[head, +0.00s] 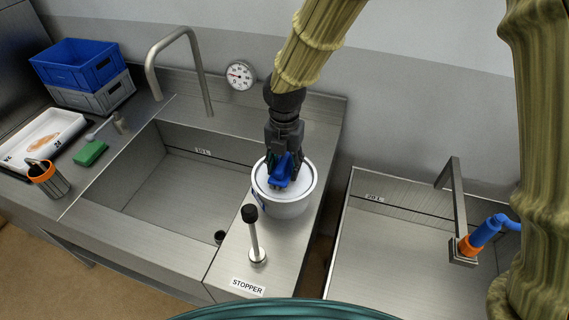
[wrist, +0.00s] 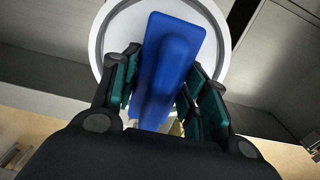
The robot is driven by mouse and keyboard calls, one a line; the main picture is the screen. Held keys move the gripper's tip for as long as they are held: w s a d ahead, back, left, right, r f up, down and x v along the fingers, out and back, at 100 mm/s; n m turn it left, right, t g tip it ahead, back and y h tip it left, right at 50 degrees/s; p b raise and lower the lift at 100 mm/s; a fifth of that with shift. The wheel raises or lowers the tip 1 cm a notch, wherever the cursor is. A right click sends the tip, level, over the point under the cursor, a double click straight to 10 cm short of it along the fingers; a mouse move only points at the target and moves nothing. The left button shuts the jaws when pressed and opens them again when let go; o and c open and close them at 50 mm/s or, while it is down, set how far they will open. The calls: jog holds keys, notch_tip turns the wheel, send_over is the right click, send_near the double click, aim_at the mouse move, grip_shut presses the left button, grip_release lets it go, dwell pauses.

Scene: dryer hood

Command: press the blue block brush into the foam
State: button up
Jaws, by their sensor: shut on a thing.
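The blue block brush (head: 286,171) is held between the fingers of my gripper (head: 284,160), which points down over the white tub. In the wrist view the brush (wrist: 172,68) lies between the teal finger pads of my gripper (wrist: 165,95). The foam (head: 303,178) appears as a smooth white surface filling the tub (head: 288,207), which stands on the steel ledge between the two sinks. The brush's lower side is over or at the foam; I cannot tell whether it touches. The tub's rim also shows in the wrist view (wrist: 101,35).
The stopper lever (head: 254,235) stands just in front of the tub. The left sink (head: 165,180) is empty, and the right sink (head: 375,240) has a bracket with a blue-and-orange fitting (head: 484,234). A tray (head: 40,135), green block (head: 90,153) and crates (head: 78,68) stand at left.

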aim_at(284, 158)
jog(key=shift+f, duration=0.45)
dwell(0.6)
jog(key=shift+s+f, duration=0.1)
jog(key=shift+f, duration=0.05)
dwell(2.0)
jog(key=shift+r+p, duration=3.4)
jog(key=shift+r, duration=0.2)
jog(key=shift+w, duration=0.2)
